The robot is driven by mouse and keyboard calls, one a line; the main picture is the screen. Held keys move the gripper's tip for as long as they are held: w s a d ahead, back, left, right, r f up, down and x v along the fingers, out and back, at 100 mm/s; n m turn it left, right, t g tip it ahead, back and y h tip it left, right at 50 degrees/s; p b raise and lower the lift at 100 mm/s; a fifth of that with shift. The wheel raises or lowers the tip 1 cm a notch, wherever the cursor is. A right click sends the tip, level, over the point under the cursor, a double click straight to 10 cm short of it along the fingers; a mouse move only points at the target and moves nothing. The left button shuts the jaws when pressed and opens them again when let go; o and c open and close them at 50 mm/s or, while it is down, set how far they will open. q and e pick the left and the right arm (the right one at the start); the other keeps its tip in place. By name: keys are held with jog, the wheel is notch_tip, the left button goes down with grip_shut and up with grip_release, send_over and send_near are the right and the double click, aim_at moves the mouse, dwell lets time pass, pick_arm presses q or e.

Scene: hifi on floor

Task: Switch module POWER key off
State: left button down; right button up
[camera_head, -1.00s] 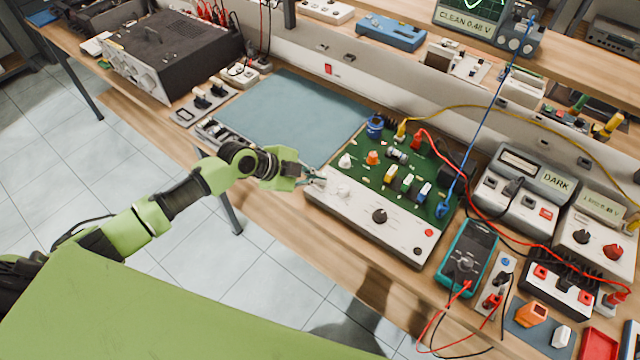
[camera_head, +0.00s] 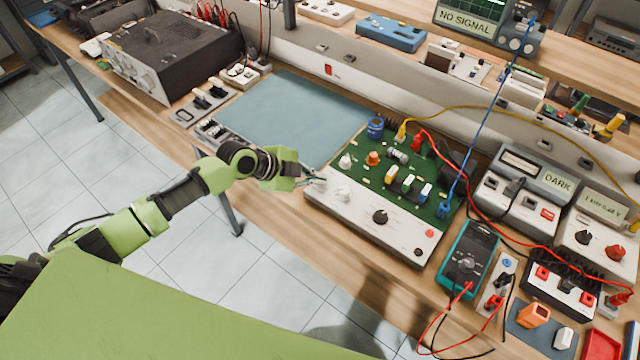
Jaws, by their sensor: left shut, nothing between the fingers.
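The module (camera_head: 405,222) has a white sloped front panel and a green circuit board behind it, and sits at the bench's front edge. Its panel carries a black knob (camera_head: 380,217), a red button (camera_head: 429,233) and pale controls near its left end. My left gripper (camera_head: 316,182) is shut and empty, its tips at the panel's left end. The fingers partly cover that corner, and I cannot make out the POWER key's position. The oscilloscope screen (camera_head: 466,21) on the shelf reads "NO SIGNAL". My right gripper is out of view.
A blue-grey mat (camera_head: 290,118) lies clear behind my gripper. A teal multimeter (camera_head: 468,260) with red leads stands right of the module. Yellow, red and blue cables (camera_head: 470,150) rise from the board. A black instrument (camera_head: 170,50) stands at the back left.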

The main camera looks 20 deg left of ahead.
aim_at(318, 187)
pick_arm(q)
jog(key=shift+r+p, duration=2.05)
jog(key=shift+r, duration=1)
